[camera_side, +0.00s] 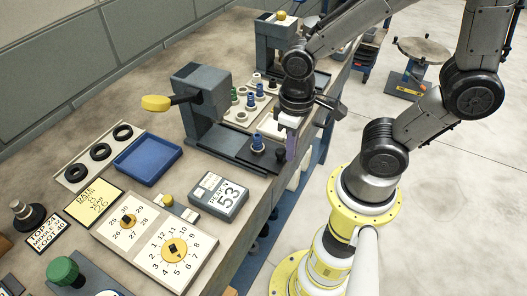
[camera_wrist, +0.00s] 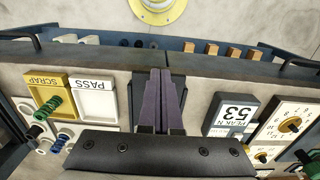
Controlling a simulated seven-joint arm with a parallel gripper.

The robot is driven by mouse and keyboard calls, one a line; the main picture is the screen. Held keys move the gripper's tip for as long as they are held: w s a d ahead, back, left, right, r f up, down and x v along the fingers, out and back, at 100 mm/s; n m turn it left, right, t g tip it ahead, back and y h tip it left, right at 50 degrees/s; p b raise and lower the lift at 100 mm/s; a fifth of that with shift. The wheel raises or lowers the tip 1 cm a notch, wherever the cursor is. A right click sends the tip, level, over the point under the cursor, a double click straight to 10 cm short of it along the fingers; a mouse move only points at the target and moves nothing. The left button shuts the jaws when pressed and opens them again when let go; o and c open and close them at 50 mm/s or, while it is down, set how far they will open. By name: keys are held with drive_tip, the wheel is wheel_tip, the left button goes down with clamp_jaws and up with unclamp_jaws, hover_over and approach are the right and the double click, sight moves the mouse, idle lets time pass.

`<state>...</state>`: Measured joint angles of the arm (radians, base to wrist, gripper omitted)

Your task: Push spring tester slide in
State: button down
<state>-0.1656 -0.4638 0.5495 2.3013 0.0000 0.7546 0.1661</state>
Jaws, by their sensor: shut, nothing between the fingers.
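The spring tester (camera_side: 202,108) is a grey press with a yellow-ended lever, standing on a dark base. A small dark knob (camera_side: 281,154) is at the slide's outer end. My gripper (camera_side: 291,158) has purple fingers, shut and empty, pointing down just beyond the knob on the bench-edge side. I cannot tell whether they touch it. In the wrist view the fingers (camera_wrist: 161,76) hide much of the dark base.
The peak display (camera_side: 218,195) reads 53, near dial boards (camera_side: 160,245) and a blue tray (camera_side: 147,158). The PASS tray (camera_wrist: 92,100) and yellow SCRAP tray (camera_wrist: 38,90), with a green spring, lie on the tester's other side. A second press (camera_side: 275,45) stands farther back.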

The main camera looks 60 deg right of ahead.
sight(258, 136)
drive_tip(key=shift+w, duration=0.15)
drive_tip(key=shift+w, duration=1.85)
drive_tip(key=shift+w, duration=3.7)
drive_tip(key=shift+s+r, duration=1)
drive_tip(key=shift+s, duration=0.3)
